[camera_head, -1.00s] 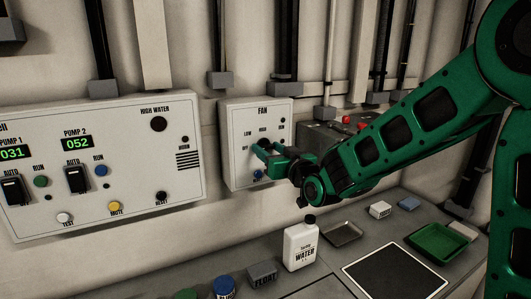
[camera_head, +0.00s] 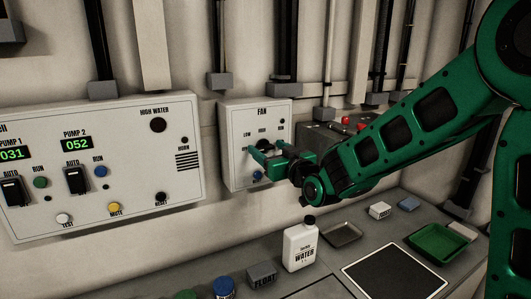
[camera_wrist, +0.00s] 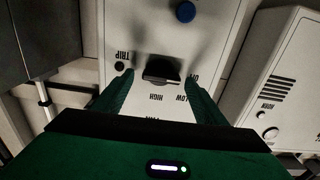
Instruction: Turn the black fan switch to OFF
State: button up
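The white FAN panel (camera_head: 237,178) is on the wall at the centre of the head view, with LOW and HIGH labels readable. My gripper (camera_head: 256,156) is at the panel face. In the wrist view my gripper (camera_wrist: 160,76) is open, one finger on each side of the knob, with gaps visible. A finger partly covers the OFF label. I cannot tell which label the knob points to.
A blue button (camera_wrist: 186,11) sits on the FAN panel near the knob. The pump panel (camera_head: 110,205) is close on the left.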

jog(key=shift+s+f, duration=0.1)
jog(key=v, duration=1)
jog(key=shift+s+d, duration=0.2)
